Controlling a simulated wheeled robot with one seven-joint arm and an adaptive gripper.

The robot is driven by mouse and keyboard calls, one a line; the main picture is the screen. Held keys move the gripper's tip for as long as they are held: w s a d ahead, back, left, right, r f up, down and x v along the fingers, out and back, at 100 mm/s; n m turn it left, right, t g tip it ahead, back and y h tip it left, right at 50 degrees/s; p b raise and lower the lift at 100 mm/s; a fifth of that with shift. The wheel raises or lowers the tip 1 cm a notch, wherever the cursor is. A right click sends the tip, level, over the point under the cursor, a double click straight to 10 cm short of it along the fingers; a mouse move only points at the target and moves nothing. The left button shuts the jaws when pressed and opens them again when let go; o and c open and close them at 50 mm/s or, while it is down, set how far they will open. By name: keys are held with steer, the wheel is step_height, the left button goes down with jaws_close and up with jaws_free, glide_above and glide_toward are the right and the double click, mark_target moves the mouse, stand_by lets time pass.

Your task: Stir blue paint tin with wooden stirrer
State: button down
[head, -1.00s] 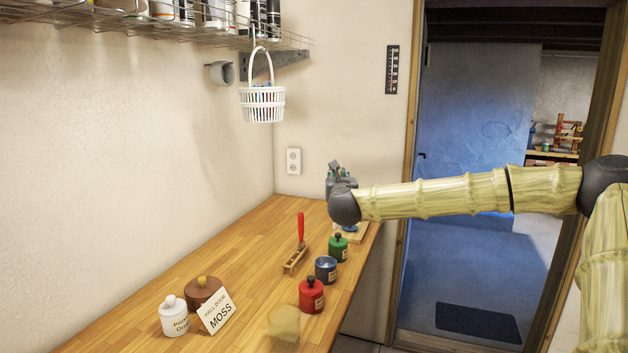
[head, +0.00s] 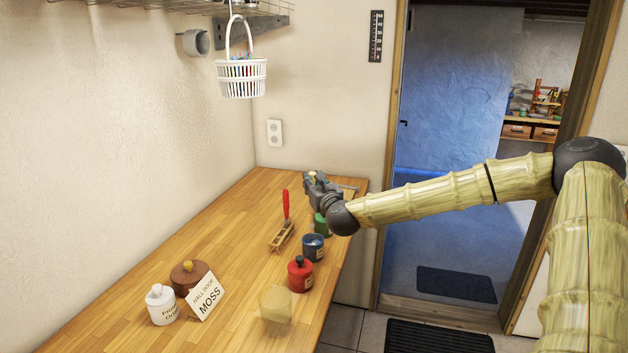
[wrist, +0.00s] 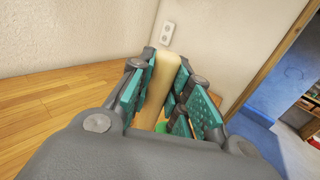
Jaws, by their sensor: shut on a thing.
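The blue paint tin (head: 313,247) stands open on the wooden bench, between a red tin and a green tin. My gripper (head: 316,184) is beyond it in the head view, above and behind the green tin (head: 321,226), which the arm partly hides. In the wrist view my gripper (wrist: 167,98) is shut on the pale wooden stirrer (wrist: 166,75), which stands lengthwise between the teal finger pads. The stirrer's lower end is hidden by the gripper. A bit of green shows below the fingers. The stirrer is apart from the blue tin.
The red tin (head: 300,274) is nearest the blue one. A red-handled brush (head: 286,206) stands in a wooden holder to the left. A MOSS card (head: 205,297), white pot (head: 161,305), brown pot (head: 189,274) and pale yellow block (head: 275,303) are nearer. A basket (head: 241,78) hangs above.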

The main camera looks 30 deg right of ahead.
steer(key=shift+f+b, duration=0.55)
steer(key=shift+f, duration=1.1)
steer(key=shift+f+b, duration=2.2)
steer(key=shift+b, duration=0.4)
steer(key=shift+s+d, duration=0.1)
steer(key=shift+d, duration=0.05)
